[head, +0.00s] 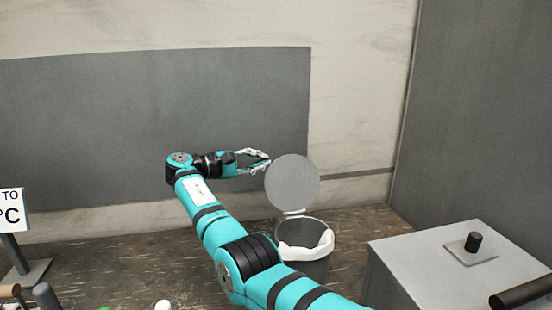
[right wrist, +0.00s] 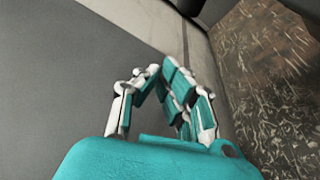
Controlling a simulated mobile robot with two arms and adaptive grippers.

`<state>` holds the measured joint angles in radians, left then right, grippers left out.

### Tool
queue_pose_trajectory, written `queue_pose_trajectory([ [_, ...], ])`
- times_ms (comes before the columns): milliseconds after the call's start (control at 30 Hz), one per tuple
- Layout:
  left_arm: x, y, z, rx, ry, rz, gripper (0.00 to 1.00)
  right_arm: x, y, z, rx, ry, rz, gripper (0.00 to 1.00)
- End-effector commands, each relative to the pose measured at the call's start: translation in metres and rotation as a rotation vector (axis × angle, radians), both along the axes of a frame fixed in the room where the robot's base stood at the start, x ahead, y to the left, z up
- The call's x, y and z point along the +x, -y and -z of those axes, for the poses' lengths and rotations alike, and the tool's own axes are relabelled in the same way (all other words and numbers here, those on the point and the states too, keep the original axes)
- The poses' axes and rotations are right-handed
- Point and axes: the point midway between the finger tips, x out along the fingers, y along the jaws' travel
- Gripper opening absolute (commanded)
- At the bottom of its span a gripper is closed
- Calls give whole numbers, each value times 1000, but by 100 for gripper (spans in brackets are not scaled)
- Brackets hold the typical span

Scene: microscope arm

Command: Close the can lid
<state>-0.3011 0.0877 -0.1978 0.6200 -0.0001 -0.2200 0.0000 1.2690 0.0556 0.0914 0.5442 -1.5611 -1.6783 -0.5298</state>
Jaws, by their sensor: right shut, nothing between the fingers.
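The can (head: 310,268) is a grey bin with a white liner (head: 305,249) over its rim, standing on the dark floor. Its round grey lid (head: 292,182) stands upright on a hinge at the back of the rim, so the can is open. My right gripper (head: 268,160) is shut and empty, just left of the lid's upper part; I cannot tell whether it touches the lid. In the right wrist view the fingers (right wrist: 168,75) close together with nothing between them, and the lid is not seen there. My left gripper is not in view.
A grey box-like cabinet (head: 440,265) with a black knob (head: 474,241) on top stands right of the can. A sign (head: 11,208) on a stand is at the left edge. A grey wall panel (head: 100,130) is behind my arm.

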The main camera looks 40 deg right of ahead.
Motion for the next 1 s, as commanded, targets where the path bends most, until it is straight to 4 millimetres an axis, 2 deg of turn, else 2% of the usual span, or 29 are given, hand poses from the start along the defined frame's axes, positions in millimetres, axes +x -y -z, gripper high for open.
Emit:
queue_pose_trajectory([
  [100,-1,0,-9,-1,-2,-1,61,-6,28,0,-1,-3,5,0],
  [200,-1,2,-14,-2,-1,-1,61,-10,45,2,-2,0,0,0],
  [600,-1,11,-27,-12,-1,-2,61,-35,27,-7,-3,-1,-1,0],
  [1000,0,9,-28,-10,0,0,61,-41,24,-8,-2,-2,-1,0],
])
